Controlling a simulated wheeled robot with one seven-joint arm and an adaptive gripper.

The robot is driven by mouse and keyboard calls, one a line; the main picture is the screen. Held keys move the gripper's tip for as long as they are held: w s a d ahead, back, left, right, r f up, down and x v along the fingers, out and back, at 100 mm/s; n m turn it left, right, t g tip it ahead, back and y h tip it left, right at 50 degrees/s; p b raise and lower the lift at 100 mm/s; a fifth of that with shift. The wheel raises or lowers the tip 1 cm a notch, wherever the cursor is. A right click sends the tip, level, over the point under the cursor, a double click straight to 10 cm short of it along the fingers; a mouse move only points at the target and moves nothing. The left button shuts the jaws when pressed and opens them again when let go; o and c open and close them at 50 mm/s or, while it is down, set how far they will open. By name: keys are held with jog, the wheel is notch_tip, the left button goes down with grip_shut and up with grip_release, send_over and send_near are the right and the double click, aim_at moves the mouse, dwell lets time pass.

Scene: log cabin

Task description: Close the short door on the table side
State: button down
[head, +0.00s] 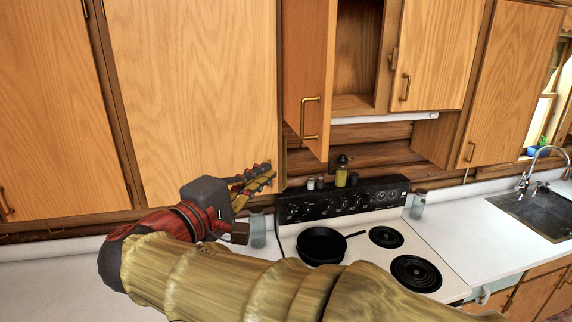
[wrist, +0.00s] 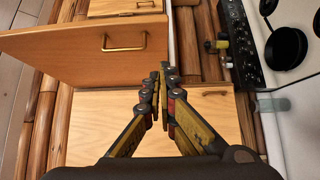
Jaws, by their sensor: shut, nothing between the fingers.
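The short door (head: 305,60) is a wooden cabinet door above the stove. It stands open, swung out from the cabinet, with its outer face and brass handle (head: 310,118) showing. The open cabinet space (head: 355,55) shows to its right. In the wrist view, the short door (wrist: 85,58) and its handle (wrist: 125,45) are at the upper left. My gripper (head: 268,176) is shut and empty, below and left of the door in the head view. In the wrist view, its fingertips (wrist: 163,75) appear close to the door's lower edge; I cannot tell whether they touch.
A closed tall door (head: 190,90) is left of the short door, and a closed short door (head: 432,50) is right of the opening. Below are the stove (head: 365,262) with a black pan (head: 322,245), a yellow bottle (head: 341,175) and a glass jar (head: 257,230).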

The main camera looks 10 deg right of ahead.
jog(key=p, duration=0.2)
send_near(314, 147)
jog(key=w, duration=0.3)
jog(key=d, duration=0.3)
jog(key=shift+w+r+p, duration=0.1)
jog(key=shift+r+p, duration=0.05)
jog(key=shift+p, duration=0.25)
jog(key=shift+w, duration=0.1)
jog(key=shift+d, duration=0.2)
